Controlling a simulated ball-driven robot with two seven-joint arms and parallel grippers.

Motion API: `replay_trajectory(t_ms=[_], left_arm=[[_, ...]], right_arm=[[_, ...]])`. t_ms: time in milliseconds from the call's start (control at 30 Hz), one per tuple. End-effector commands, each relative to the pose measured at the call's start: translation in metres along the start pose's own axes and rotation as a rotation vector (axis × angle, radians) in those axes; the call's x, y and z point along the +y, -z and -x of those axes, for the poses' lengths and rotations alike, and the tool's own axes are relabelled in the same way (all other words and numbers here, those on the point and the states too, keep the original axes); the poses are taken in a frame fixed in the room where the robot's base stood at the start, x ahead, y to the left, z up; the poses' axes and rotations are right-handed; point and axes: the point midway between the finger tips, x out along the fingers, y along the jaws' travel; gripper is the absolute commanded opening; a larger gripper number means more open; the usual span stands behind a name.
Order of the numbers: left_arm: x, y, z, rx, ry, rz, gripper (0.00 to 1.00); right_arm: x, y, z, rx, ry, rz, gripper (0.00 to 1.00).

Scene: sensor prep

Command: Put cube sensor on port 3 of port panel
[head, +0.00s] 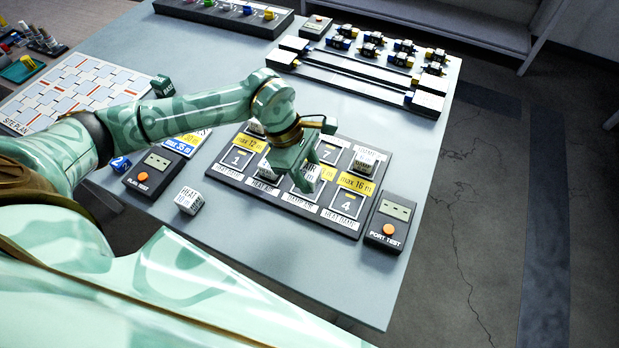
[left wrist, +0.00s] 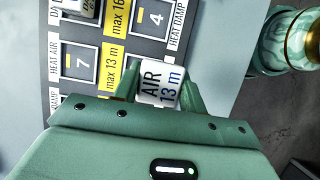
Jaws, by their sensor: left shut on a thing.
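The port panel (head: 230,180) lies on the table, a dark board with numbered ports. My left gripper (head: 303,172) is over its front row. It is shut on a white cube sensor (head: 301,185) marked "AIR 13 m", which also shows between the fingers in the left wrist view (left wrist: 160,83). The cube is over port 3's spot, beside the "max 13 m" label (left wrist: 112,68), and hides that port. I cannot tell whether it touches the panel. Port 4 (head: 346,205) and port 7 (left wrist: 82,65) are empty. My right gripper is not in view.
Another cube (head: 364,161) sits on the back row's right end. A cube marked "HEAT" (head: 189,201) stands on the table (head: 270,245). The port tester (head: 389,221) is right of the panel, the plan tester (head: 150,170) left. A rail rack (head: 360,75) stands behind.

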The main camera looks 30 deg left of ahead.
Motion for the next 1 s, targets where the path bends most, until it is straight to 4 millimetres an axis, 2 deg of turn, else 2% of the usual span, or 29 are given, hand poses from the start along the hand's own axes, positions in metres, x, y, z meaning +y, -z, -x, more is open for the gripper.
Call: replay_trajectory(t_ms=[33, 200, 333, 533, 900, 933, 1000], left_arm=[[0.007, 0.007, -0.010, -0.001, 0.000, 0.004, 0.18], [0.019, 0.017, -0.020, -0.001, -0.002, 0.000, 0.18], [0.025, 0.023, -0.026, -0.001, -0.002, 0.001, 0.18], [0.025, 0.034, -0.054, -0.001, 0.000, 0.001, 0.18], [0.025, 0.036, -0.057, 0.000, -0.003, -0.001, 0.18], [0.025, 0.036, -0.056, 0.000, -0.002, -0.001, 0.47], [0.025, 0.036, -0.056, 0.000, -0.003, -0.001, 0.63]], right_arm=[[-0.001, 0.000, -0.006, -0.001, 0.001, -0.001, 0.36], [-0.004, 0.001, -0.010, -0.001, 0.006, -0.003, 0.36], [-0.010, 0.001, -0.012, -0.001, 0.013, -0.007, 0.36], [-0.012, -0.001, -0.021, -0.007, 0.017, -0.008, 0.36], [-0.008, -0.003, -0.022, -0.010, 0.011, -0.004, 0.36], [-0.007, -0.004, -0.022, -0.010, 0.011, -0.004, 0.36], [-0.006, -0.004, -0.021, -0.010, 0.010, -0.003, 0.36]])
